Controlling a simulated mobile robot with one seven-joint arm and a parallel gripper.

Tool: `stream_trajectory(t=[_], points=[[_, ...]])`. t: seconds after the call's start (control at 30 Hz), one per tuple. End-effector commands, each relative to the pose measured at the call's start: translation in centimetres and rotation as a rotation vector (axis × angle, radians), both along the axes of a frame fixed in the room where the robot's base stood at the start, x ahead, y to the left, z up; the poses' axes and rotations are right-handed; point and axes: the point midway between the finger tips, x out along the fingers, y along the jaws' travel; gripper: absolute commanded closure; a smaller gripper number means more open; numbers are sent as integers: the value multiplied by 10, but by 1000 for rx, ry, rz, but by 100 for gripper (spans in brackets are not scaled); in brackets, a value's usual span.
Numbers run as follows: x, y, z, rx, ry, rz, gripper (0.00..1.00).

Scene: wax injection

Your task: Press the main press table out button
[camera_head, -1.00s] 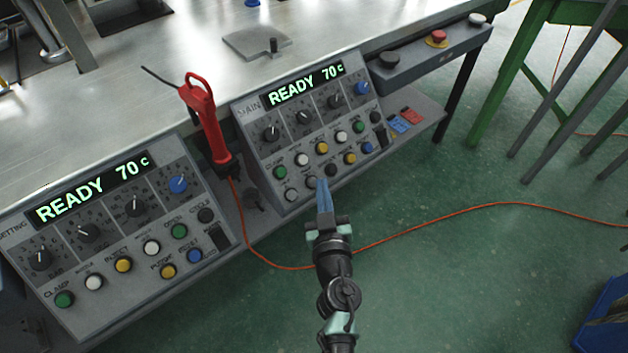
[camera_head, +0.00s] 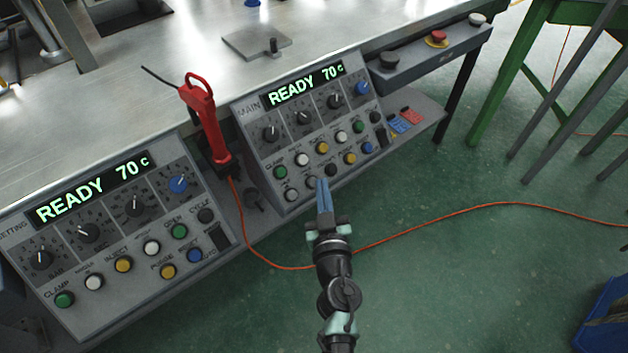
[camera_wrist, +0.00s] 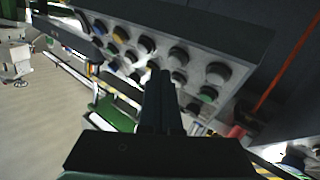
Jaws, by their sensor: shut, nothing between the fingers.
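The main press panel (camera_head: 285,130) is the right one of two grey control boxes, marked MAIN, with a display reading READY 70 c. Its lower part has rows of coloured buttons; the small labels are too blurred to tell which is table out. Two pale buttons sit at the lower left of the panel, one at the corner (camera_head: 291,195) and one beside my fingertips (camera_head: 312,182). My gripper (camera_head: 322,182) is shut and empty, its tips at the panel's lower edge; contact cannot be told. In the wrist view, my fingers (camera_wrist: 160,75) point at the rows of buttons and hide part of them.
The setting panel (camera_head: 110,195) stands to the left. A red-handled tool (camera_head: 203,115) stands between the panels, and an orange cable (camera_head: 440,222) runs over the floor. A box with a red stop button (camera_head: 438,37) is on the table edge.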

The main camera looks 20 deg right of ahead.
Motion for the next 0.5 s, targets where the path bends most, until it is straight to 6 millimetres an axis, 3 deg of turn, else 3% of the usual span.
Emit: stream_trajectory(t=[0.5], points=[[6, 2, -6, 0, 0, 0, 100]])
